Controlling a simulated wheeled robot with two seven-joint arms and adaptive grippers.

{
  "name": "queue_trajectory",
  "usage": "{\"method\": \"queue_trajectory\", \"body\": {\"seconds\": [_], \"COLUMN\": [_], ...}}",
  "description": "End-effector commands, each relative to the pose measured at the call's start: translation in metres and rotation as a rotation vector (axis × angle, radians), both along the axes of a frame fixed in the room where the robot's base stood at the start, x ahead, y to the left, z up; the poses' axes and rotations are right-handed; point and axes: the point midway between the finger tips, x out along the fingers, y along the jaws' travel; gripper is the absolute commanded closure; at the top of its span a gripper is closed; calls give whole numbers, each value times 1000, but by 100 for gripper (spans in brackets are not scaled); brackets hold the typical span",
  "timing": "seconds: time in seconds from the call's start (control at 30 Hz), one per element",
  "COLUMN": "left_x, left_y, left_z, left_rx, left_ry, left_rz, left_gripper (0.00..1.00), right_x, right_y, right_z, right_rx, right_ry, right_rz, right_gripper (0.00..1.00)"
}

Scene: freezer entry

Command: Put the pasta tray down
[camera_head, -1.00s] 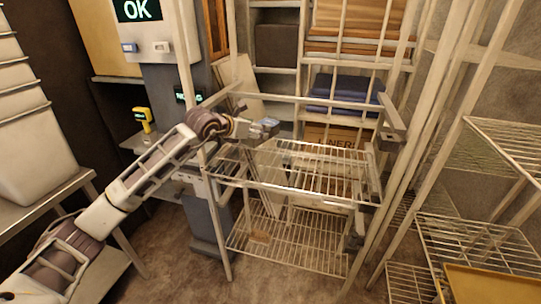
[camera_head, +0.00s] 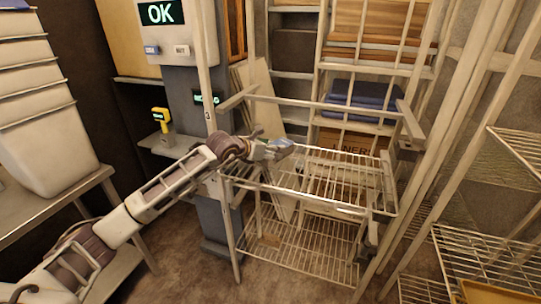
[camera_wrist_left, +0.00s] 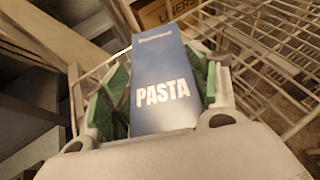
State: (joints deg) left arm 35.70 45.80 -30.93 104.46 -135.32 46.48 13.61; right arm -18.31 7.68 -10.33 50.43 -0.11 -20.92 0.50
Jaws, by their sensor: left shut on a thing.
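The pasta tray, a blue box lettered PASTA in white, shows in the wrist view (camera_wrist_left: 158,75) and small in the head view (camera_head: 283,146). My left gripper (camera_head: 266,150) is shut on it; in the wrist view its green-padded fingers (camera_wrist_left: 160,95) are on both sides of the box. The tray is over the back-left part of the upper wire shelf (camera_head: 318,184) of a cart. I cannot tell whether its underside touches the wires. My right gripper is not in view.
The upper shelf looks bare to the right and front of the tray. Cart posts and a rear rail (camera_head: 330,104) surround it. The lower shelf (camera_head: 310,250) holds a small brown piece. A wire rack (camera_head: 485,258) stands at the right, a tub (camera_head: 45,140) at the left.

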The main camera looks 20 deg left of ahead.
Motion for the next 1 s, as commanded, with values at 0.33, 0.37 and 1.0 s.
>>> {"method": "queue_trajectory", "body": {"seconds": [0.33,0.37,1.0], "left_x": [0,0,0], "left_y": [0,0,0], "left_z": [-24,-23,-26], "left_rx": [0,0,0], "left_ry": [-2,-2,1], "left_rz": [0,0,0], "left_gripper": [74,74,18], "right_x": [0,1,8], "right_y": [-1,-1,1], "right_z": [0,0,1], "right_rx": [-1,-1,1], "right_ry": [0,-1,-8], "right_rz": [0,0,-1], "right_gripper": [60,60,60]}}
